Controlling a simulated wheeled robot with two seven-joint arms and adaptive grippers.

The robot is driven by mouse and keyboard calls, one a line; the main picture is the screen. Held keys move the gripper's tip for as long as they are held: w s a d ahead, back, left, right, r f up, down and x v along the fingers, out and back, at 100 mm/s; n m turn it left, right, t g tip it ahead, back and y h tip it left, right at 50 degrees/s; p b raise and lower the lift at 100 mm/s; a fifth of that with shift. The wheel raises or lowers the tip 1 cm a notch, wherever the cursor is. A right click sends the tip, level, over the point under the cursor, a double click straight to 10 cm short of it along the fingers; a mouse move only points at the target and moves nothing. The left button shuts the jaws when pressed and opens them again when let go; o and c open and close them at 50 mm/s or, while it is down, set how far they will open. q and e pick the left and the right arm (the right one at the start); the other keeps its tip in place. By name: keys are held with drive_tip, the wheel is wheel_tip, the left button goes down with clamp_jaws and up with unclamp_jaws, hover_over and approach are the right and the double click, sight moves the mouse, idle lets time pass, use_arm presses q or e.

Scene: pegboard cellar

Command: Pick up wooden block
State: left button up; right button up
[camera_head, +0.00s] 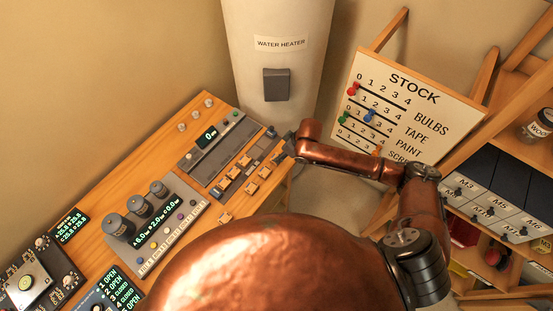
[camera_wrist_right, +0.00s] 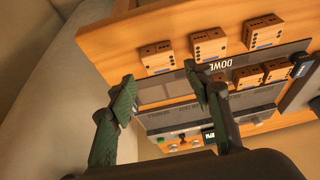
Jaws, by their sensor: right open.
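Several small wooden blocks (camera_head: 250,188) with dark dots lie at the right end of the wooden bench panel, beside and on a grey device. In the right wrist view one wooden block (camera_wrist_right: 157,57) lies on the wood just beyond my fingertips, with a second block (camera_wrist_right: 208,44) and a third block (camera_wrist_right: 262,30) to its right. More blocks (camera_wrist_right: 247,76) sit in the dark device behind the right finger. My right gripper (camera_wrist_right: 160,74) is open and empty, its green fingers apart. In the head view the right gripper (camera_head: 289,146) is small and dark by the panel's right edge. My left gripper is out of view.
A wooden panel (camera_head: 170,130) carries a grey console with knobs (camera_head: 155,225) and a device with a lit display (camera_head: 208,137). A water heater (camera_head: 277,50) stands behind. A stock board (camera_head: 400,100) and shelves with drawers (camera_head: 490,205) are at the right.

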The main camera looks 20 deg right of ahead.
drive_tip(key=p+x, duration=0.1)
drive_tip(key=x, duration=0.6)
drive_tip(key=shift+w+f, duration=0.2)
drive_tip(key=shift+f, duration=0.05)
drive_tip(key=c, duration=0.8)
drive_tip(key=shift+o, duration=0.2)
drive_tip(key=shift+r, duration=0.1)
